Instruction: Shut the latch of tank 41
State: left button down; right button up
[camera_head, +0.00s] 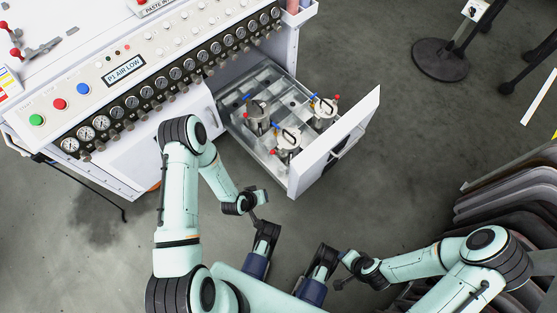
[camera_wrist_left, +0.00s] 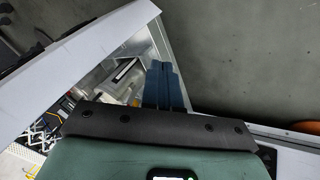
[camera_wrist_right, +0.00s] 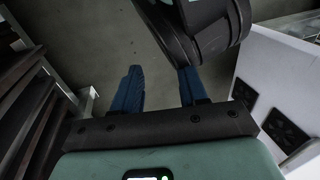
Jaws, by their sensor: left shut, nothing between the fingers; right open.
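Three metal tanks stand upright in the open drawer: a left one (camera_head: 257,118), a right one (camera_head: 324,114) and a front one (camera_head: 287,142). Each has a black loop on its lid and small red and blue parts. No tank number is legible, so I cannot tell which is 41 or how its latch stands. My left gripper (camera_wrist_left: 162,65) is shut and empty; in its wrist view the blue fingers show against the drawer's side wall and the floor. My right gripper (camera_wrist_right: 158,72) is open and empty over grey floor, clear of the tanks.
The drawer (camera_head: 335,140) sticks out from a white cabinet with gauges and a panel reading P1 AIR LOW (camera_head: 125,72). Its raised front also shows in the left wrist view (camera_wrist_left: 60,75). Dark stacked panels (camera_head: 510,205) stand at right; a black round base (camera_head: 440,60) is behind. Floor between is clear.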

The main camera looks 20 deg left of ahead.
pick_arm(q)
jog(key=w+a+f+n+t+b, duration=0.4)
jog(key=w+a+f+n+t, duration=0.3)
jog(key=w+t, duration=0.25)
jog(key=s+a+n+t+h+b, duration=0.1)
jog(key=s+a+n+t+b, duration=0.3)
jog(key=t, duration=0.3)
jog(key=w+d+r+m, duration=0.1)
jog(key=w+d+r, duration=0.3)
jog(key=w, duration=0.6)
jog(key=shift+d+r, duration=0.15)
jog(key=shift+d, duration=0.15)
pick_arm(e)
jog(key=s+d+f+m+g, duration=0.1)
jog(key=s+d+f+g, duration=0.1)
jog(key=s+f, duration=0.6)
notch_tip(320, 180, down, 2)
jog(key=shift+d+f+g, duration=0.1)
jog(key=shift+d+g, duration=0.25)
jog(key=shift+g, duration=0.05)
jog(key=shift+w, duration=0.1)
